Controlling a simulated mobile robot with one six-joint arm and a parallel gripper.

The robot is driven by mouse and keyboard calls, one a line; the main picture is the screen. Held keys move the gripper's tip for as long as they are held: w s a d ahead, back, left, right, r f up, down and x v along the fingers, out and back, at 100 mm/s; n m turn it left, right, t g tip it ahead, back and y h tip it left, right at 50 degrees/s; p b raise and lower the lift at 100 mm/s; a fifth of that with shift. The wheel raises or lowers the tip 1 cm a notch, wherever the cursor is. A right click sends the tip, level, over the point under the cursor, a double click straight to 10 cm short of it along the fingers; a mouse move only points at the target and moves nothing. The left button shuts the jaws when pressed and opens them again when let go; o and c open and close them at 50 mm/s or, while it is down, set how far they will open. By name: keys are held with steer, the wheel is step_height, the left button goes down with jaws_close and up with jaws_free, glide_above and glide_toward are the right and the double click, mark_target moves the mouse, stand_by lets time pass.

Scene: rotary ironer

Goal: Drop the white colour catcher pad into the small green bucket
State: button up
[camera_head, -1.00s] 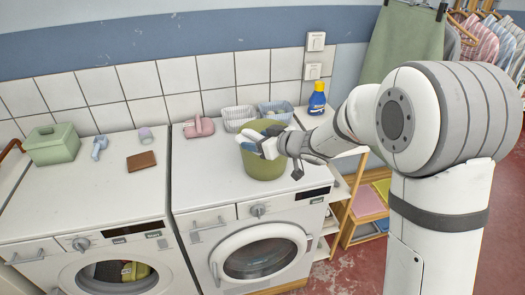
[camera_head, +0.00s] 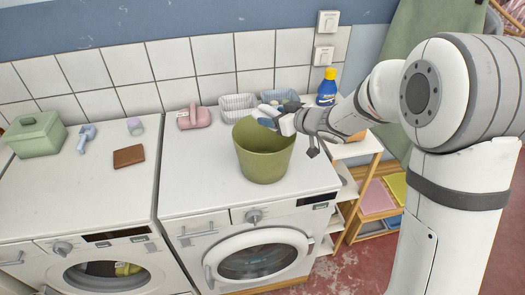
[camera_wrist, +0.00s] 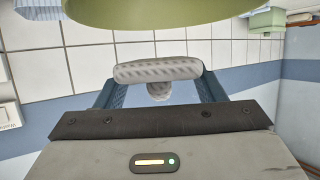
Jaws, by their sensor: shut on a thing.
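The small green bucket (camera_head: 264,165) stands open on top of the right washing machine; its green side also fills the top of the wrist view (camera_wrist: 160,10). My gripper (camera_head: 271,121) is at the bucket's upper right rim, with its tip over the opening. In the wrist view, my gripper (camera_wrist: 157,85) is shut on a pale, ribbed thing with rounded ends, apparently the white colour catcher pad (camera_wrist: 157,70). The bucket's inside bottom is hidden.
Behind the bucket are a white basket (camera_head: 237,107), a blue basket (camera_head: 286,79) and a blue bottle with a yellow cap (camera_head: 327,88). A pink box (camera_head: 194,117) is left of them. The left machine holds a green box (camera_head: 37,135) and a brown wallet (camera_head: 129,156). The right machine's front left is clear.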

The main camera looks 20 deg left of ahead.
step_height(320, 180, down, 5)
steer(key=b, duration=0.4)
steer(key=o, duration=1.1)
steer(key=shift+b+v, duration=0.4)
steer(key=shift+v, duration=3.45)
